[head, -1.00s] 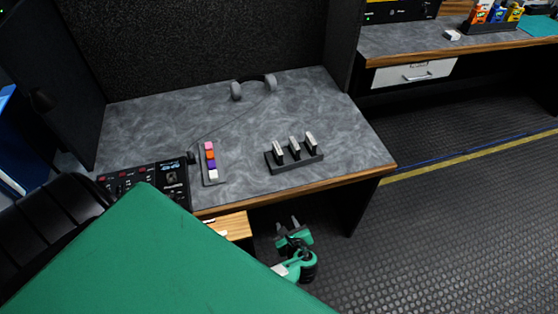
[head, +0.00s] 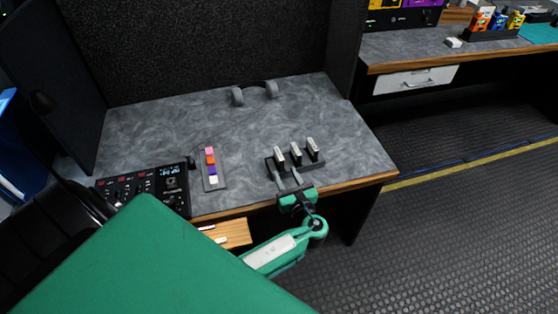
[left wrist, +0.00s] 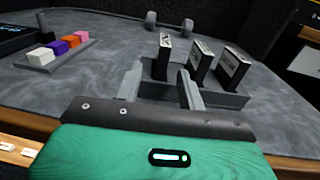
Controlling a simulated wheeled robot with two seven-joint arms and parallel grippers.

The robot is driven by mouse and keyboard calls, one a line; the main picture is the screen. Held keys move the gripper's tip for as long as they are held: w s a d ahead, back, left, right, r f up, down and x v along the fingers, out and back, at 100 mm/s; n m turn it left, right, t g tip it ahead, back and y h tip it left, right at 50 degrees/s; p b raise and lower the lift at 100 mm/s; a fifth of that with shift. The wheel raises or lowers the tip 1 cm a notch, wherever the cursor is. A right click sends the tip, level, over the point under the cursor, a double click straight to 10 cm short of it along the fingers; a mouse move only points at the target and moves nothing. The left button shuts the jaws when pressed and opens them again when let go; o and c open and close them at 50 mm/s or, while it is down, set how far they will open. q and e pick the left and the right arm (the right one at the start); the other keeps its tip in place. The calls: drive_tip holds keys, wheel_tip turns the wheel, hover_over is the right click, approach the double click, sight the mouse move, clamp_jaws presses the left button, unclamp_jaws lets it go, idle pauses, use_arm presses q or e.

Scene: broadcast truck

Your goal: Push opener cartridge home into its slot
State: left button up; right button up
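A low black rack (head: 319,164) stands near the front edge of the grey desk and holds three upright cartridges with pale labels. They are the left cartridge (head: 279,155), the middle cartridge (head: 296,150) and the right cartridge (head: 313,148). The labels are too small to read, so I cannot tell which is the opener. My left gripper (head: 284,178) is open at the front of the rack. In the left wrist view, the left cartridge (left wrist: 163,55) shows between its spread fingers (left wrist: 160,78). I cannot tell whether they touch it. My right gripper is not in view.
A strip with coloured blocks (head: 211,168) lies left of the rack, beside a black control panel (head: 148,187). A wooden drawer (head: 232,232) is open below the desk edge. The desk middle is clear.

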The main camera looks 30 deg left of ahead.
sight(282, 167)
use_arm(q)
drive_tip(key=x, duration=0.5)
drive_tip(key=shift+w+f+p, duration=0.2)
drive_tip(key=shift+p, duration=0.2)
clamp_jaws()
